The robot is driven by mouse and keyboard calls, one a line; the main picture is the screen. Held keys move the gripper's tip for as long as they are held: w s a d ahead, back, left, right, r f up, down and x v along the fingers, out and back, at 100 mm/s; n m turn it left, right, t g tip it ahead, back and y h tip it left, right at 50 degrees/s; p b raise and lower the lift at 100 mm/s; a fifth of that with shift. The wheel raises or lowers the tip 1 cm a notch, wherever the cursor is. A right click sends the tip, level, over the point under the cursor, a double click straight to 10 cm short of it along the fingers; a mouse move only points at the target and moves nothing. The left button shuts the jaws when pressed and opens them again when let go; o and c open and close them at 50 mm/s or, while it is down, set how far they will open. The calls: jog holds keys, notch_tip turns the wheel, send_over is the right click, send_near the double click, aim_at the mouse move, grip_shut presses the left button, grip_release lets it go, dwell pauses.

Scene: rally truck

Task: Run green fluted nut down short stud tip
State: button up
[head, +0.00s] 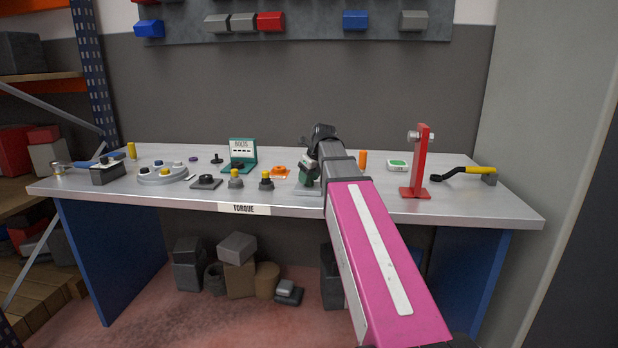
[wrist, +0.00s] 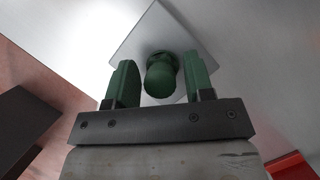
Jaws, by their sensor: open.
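The green fluted nut (wrist: 160,80) shows in the wrist view as a dark green rounded piece with a wider collar. It is above a grey square plate (wrist: 150,32), which also shows at the front middle of the bench in the head view (head: 308,192). My gripper (wrist: 159,66) is open, with one green finger on each side of the nut. In the head view my gripper (head: 308,168) is low over the plate. The stud tip is hidden, so I cannot tell how far the nut sits on it.
A red stand (head: 421,165) is to the right on the bench (head: 470,203).

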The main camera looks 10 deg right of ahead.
jog(key=shift+n, duration=0.3)
jog(key=shift+n+y, duration=0.5)
jog(key=shift+n, duration=0.4)
jog(key=shift+g, duration=0.3)
jog(key=shift+n, duration=0.8)
jog(key=c, duration=0.5)
jog(key=shift+m, duration=0.9)
jog(key=shift+m+h, duration=0.3)
jog(key=shift+m, duration=0.5)
